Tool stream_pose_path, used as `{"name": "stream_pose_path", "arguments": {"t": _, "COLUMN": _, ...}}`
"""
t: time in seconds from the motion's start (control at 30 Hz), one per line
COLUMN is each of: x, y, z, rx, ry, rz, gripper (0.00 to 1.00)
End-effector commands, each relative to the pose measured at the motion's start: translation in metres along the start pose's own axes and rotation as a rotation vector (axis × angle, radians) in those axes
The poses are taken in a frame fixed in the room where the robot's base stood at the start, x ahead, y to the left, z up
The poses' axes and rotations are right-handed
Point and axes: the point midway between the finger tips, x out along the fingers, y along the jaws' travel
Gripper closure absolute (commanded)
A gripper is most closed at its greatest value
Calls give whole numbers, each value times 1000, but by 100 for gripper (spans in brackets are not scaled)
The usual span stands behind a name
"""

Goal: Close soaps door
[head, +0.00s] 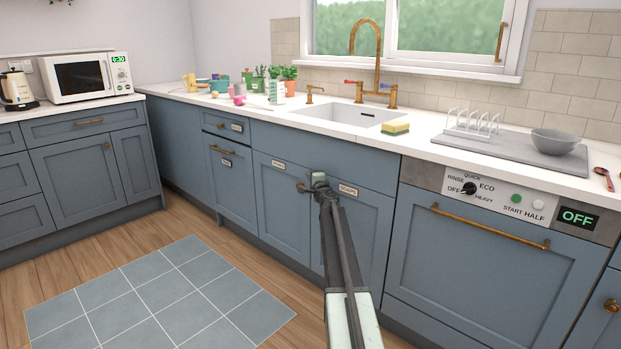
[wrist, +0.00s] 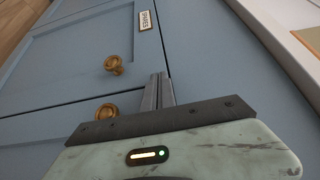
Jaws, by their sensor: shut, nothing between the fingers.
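The soaps door (head: 375,232) is the right-hand blue door under the sink, with a SOAPS label (head: 348,190) near its top. It looks flush with the cabinet front; I cannot tell whether a slight gap is left. My gripper (head: 318,180) is shut and empty at the upper inner corner of this door, by the seam with the left door (head: 275,200). It partly hides the soaps door. In the wrist view my gripper's fingertips (wrist: 160,78) are close to the seam; contact is unclear. The soaps door's brass knob (wrist: 106,112) shows beside my gripper.
The left door's knob (wrist: 114,65) is close to my fingers. The dishwasher (head: 490,260) with its brass bar handle stands to the right. The countertop (head: 420,148) overhangs the doors. The floor around the tiled mat (head: 160,300) is clear.

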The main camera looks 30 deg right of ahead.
Motion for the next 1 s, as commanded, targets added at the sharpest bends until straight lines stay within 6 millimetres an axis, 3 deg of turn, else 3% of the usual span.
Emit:
{"name": "stream_pose_path", "arguments": {"t": 0.47, "x": -4, "y": 0, "z": -6, "rx": 0, "ry": 15, "rz": 0, "gripper": 100}}
{"name": "stream_pose_path", "arguments": {"t": 1.0, "x": -65, "y": 0, "z": 107, "rx": -1, "ry": -2, "rz": 0, "gripper": 100}}
